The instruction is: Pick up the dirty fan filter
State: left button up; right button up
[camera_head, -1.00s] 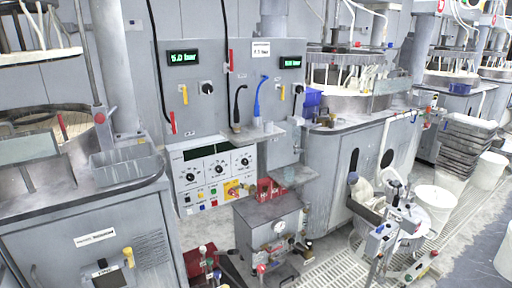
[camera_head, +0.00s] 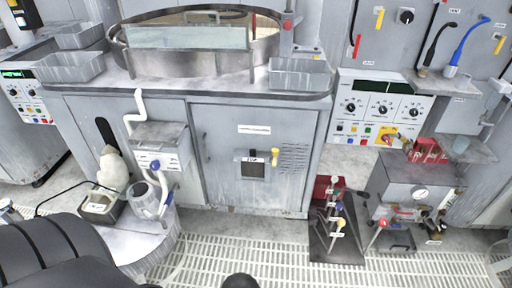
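No object that I can surely tell as the dirty fan filter shows. A small dark square panel with a pale frame (camera_head: 252,169) is on the front of the grey cabinet (camera_head: 225,185) in the middle; I cannot tell whether it is a filter. A slotted vent (camera_head: 293,158) is to its right on the same cabinet. Neither of my grippers can be made out. A dark ribbed shape at the lower left and a dark rounded shape at the bottom middle may be parts of me.
A round polishing machine (camera_head: 200,45) tops the cabinet, with grey bins beside it. A red-and-black lever stand (camera_head: 335,222) and a grey gauge box (camera_head: 415,185) stand at the right. A low platform (camera_head: 150,245) with containers is at the left. White floor grating (camera_head: 275,250) lies in front.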

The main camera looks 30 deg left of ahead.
aim_at(253, 165)
jog(key=u, duration=1)
